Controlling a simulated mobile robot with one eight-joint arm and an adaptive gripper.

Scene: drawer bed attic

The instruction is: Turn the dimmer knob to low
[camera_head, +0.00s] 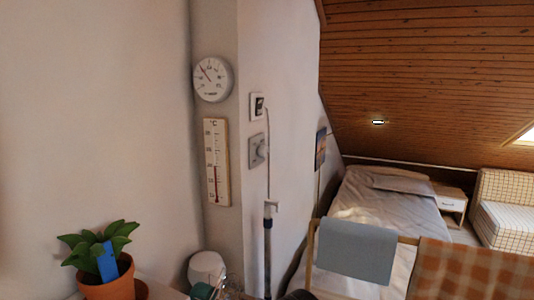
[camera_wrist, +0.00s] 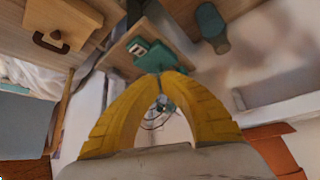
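In the head view, a square grey wall plate with a round knob (camera_head: 257,149), which looks like the dimmer, is on the narrow wall right of the corner. The knob's exact setting is too small to read. A smaller white plate with a dark centre (camera_head: 258,106) sits just above it. In the wrist view, my gripper (camera_wrist: 159,77) shows two yellow fingers that curve together, with the tips nearly or fully meeting. I see nothing clearly held between them. The knob is not recognisable in the wrist view, and my gripper is not clearly seen in the head view.
A round dial (camera_head: 212,79) and a long thermometer (camera_head: 216,162) hang left of the knob. A pole (camera_head: 268,222) stands close below it. A potted plant (camera_head: 106,260) is at lower left. A rack with a grey cloth (camera_head: 356,252) and a bed (camera_head: 390,205) are at right.

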